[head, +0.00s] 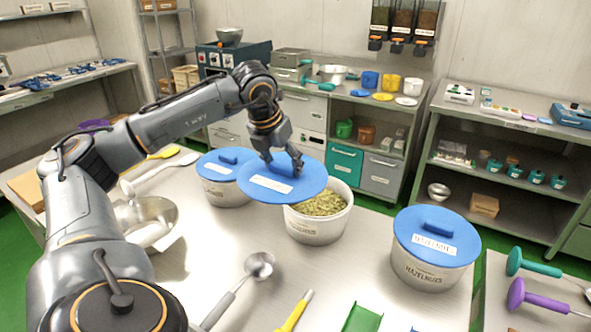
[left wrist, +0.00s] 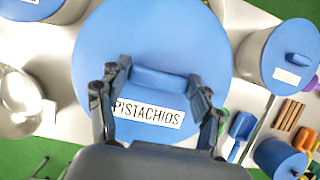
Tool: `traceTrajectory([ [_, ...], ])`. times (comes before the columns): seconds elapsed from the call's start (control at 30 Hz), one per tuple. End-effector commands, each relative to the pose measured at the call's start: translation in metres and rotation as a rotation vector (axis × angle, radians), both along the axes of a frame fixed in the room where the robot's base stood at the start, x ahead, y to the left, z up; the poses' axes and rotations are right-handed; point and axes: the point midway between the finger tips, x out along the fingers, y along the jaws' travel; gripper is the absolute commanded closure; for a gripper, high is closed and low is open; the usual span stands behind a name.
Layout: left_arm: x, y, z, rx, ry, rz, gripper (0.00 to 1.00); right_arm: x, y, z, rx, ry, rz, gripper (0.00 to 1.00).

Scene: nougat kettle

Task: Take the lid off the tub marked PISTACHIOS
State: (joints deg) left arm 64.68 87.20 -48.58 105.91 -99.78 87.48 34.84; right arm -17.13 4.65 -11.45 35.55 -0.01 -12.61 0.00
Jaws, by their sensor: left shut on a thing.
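My left gripper (head: 283,164) is shut on the handle of a round blue lid (head: 262,188). The lid is lifted and held above and to the left of an open white tub (head: 318,222). Green chopped nuts (head: 322,204) show inside that tub. In the left wrist view, the blue lid (left wrist: 150,50) carries a label (left wrist: 148,111) reading PISTACHIOS, and the gripper fingers (left wrist: 157,100) sit on both sides of its handle. The tub's own marking is too small to read. My right gripper is not in view.
A lidded tub (head: 222,190) stands behind left and a lidded HAZELNUTS tub (head: 433,260) at right. A ladle (head: 258,266), a yellow-handled tool (head: 296,312) and a green scoop (head: 362,318) lie at the front. A metal bowl (head: 160,212) stands at left.

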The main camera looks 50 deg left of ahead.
Motion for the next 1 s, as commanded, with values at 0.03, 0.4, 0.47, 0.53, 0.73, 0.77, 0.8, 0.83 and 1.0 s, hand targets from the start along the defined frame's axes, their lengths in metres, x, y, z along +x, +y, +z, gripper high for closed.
traceTrajectory([
  [0.03,-0.003,0.0,0.001,0.0,-0.001,0.0,0.67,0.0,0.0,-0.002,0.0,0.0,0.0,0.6],
  [0.4,-0.008,-0.001,0.021,0.0,0.0,-0.001,0.67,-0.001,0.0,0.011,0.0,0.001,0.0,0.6],
  [0.47,-0.008,-0.001,0.025,0.0,0.0,0.0,0.67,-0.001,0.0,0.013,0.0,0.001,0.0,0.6],
  [0.53,-0.008,-0.001,0.028,-0.001,-0.001,0.0,0.67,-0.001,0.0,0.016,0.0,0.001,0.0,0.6],
  [0.73,-0.008,-0.001,0.034,-0.001,0.0,-0.001,0.67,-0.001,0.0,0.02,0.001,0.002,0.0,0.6],
  [0.77,-0.008,-0.001,0.034,-0.001,0.0,-0.001,0.67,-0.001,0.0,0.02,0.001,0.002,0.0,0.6],
  [0.8,-0.008,-0.001,0.034,-0.001,0.0,-0.001,0.67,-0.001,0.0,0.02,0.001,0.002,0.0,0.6],
  [0.83,-0.008,-0.001,0.034,-0.001,0.0,-0.001,0.67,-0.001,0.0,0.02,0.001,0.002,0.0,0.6],
  [1.0,-0.007,-0.001,0.033,-0.001,0.0,-0.001,0.67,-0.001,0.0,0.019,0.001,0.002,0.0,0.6],
])
